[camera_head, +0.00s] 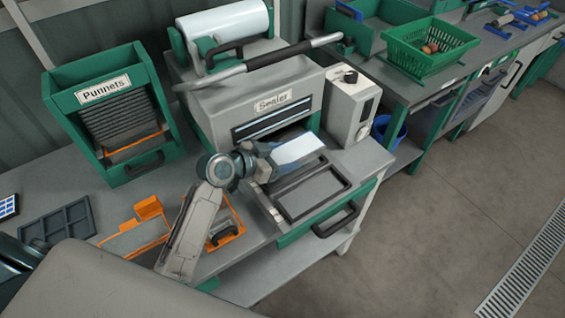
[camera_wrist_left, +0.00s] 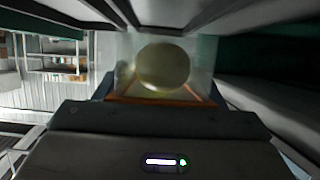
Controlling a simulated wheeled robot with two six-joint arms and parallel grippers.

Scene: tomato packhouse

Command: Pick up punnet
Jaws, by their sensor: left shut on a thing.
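My left gripper (camera_head: 268,163) reaches in front of the sealer and is shut on a pale punnet (camera_head: 299,149). The punnet is held above the sealer's tray frame, near the slot, and is seen nearly edge-on. In the left wrist view the punnet (camera_wrist_left: 204,62) looks clear, with a blurred round yellowish shape on or in it; I cannot tell what that is. The fingertips are hard to make out. More punnets (camera_head: 122,117) are stacked in the green dispenser (camera_head: 65,99) labelled "Punnets" at the left. My right gripper is not in view.
The sealer (camera_head: 235,93) has a long lever and a film roll (camera_head: 225,22) on top. Its open tray frame (camera_head: 310,192) lies in front. An orange-edged plate (camera_head: 137,236) and a dark tray (camera_head: 58,223) lie on the bench. A green crate (camera_head: 430,47) stands at the upper right.

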